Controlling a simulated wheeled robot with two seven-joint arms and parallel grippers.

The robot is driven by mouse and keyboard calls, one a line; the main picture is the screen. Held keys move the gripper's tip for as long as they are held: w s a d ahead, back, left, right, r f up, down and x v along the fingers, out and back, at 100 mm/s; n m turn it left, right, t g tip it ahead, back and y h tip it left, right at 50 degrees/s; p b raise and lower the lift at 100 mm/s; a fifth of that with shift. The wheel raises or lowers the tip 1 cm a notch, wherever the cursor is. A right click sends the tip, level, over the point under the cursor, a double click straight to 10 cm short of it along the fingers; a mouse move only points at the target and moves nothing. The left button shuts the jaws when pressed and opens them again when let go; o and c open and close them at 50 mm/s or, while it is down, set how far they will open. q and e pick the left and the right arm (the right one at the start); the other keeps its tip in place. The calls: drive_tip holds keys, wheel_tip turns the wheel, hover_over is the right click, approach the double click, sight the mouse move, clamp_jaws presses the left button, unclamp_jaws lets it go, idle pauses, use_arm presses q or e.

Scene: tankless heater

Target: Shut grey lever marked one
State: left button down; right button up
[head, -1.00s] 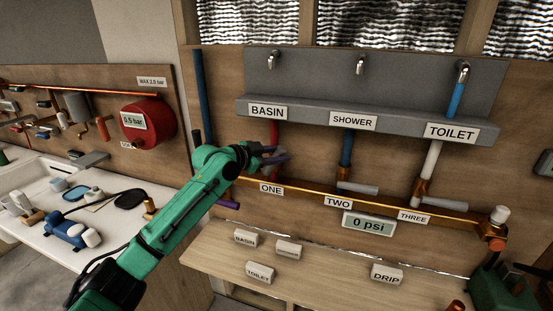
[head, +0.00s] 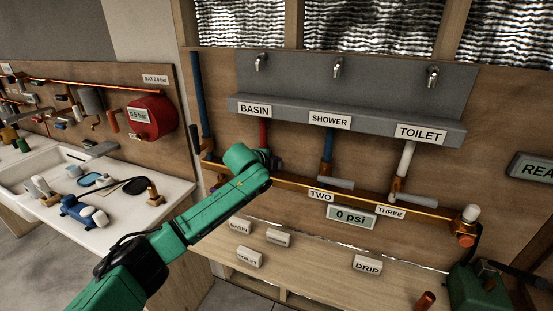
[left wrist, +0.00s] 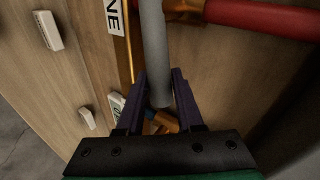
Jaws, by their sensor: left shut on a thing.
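The grey lever (left wrist: 154,55) of valve one lies between the two purple fingers of my left gripper (left wrist: 160,82) in the left wrist view. The fingers are shut on it near its end. The "ONE" label (left wrist: 115,18) is partly in view beside the lever. A red pipe (left wrist: 265,15) runs to the copper valve (left wrist: 185,6) there. In the head view my left gripper (head: 274,162) is at the foot of the red basin pipe (head: 264,133), mostly hidden behind my green arm, which also covers the lever and its label. My right gripper is not in view.
Grey levers two (head: 336,183) and three (head: 414,197) lie along the copper manifold (head: 291,183) to the right. A gauge (head: 351,216) reads 0 psi. Loose labels, one a "DRIP" label (head: 367,265), lie on the wooden bench (head: 300,260) below.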

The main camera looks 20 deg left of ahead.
use_arm(q)
drive_tip(key=shift+d+f+m+y, duration=0.1)
drive_tip(key=shift+f+m+y, duration=0.4)
drive_tip(key=shift+f+y, duration=0.15)
drive_tip(key=shift+f, duration=0.2)
drive_tip(key=c, duration=0.6)
unclamp_jaws()
drive_tip(key=shift+o, duration=0.2)
